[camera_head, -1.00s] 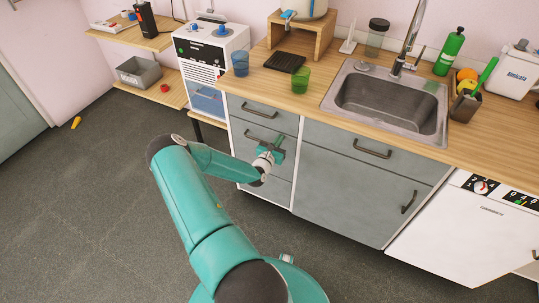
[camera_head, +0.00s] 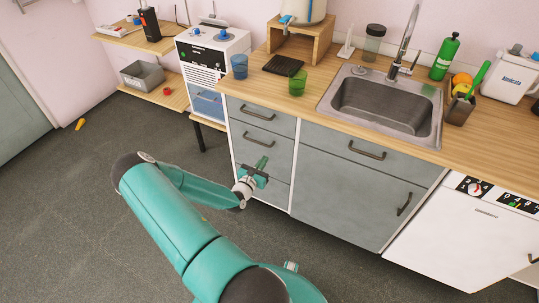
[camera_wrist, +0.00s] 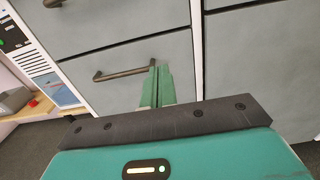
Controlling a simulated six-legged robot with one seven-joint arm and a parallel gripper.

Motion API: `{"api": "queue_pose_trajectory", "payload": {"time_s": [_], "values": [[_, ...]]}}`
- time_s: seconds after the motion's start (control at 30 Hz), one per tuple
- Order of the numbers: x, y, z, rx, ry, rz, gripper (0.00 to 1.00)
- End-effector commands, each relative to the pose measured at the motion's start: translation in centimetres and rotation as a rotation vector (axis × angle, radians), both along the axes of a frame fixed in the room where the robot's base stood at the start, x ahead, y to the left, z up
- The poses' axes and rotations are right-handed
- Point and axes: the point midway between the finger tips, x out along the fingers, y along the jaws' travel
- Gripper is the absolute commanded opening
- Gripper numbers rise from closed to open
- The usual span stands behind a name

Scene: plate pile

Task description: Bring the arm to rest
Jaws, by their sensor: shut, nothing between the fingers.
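My gripper (camera_head: 262,162) is in front of the grey drawers below the counter, left of the sink cabinet. In the wrist view its two green fingers (camera_wrist: 158,86) are together with nothing between them. Behind the fingertips is a grey drawer front (camera_wrist: 110,80) with a dark bar handle (camera_wrist: 124,74). I cannot tell the exact gap between the fingertips and the drawer. My teal arm (camera_head: 165,215) is folded, its elbow low over the floor at the left.
The wooden counter (camera_head: 310,85) holds a sink (camera_head: 385,100), a green glass (camera_head: 297,83), a blue glass (camera_head: 239,66) and a black rack (camera_head: 283,66). A white dishwasher (camera_head: 455,240) stands at the right. The dark floor at the left (camera_head: 60,190) is mostly open, with a small yellow object (camera_head: 80,124).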

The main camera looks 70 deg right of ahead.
Motion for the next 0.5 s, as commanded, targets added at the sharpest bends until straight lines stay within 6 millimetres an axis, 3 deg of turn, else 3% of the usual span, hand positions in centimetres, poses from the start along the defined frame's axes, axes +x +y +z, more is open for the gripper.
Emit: {"api": "queue_pose_trajectory", "payload": {"time_s": [0.13, 0.5], "values": [[0.2, 1.3, 0.0, 0.0, 0.001, 0.001, 0.0], [0.3, 1.7, 0.3, -0.004, -0.01, -0.005, 0.0]]}}
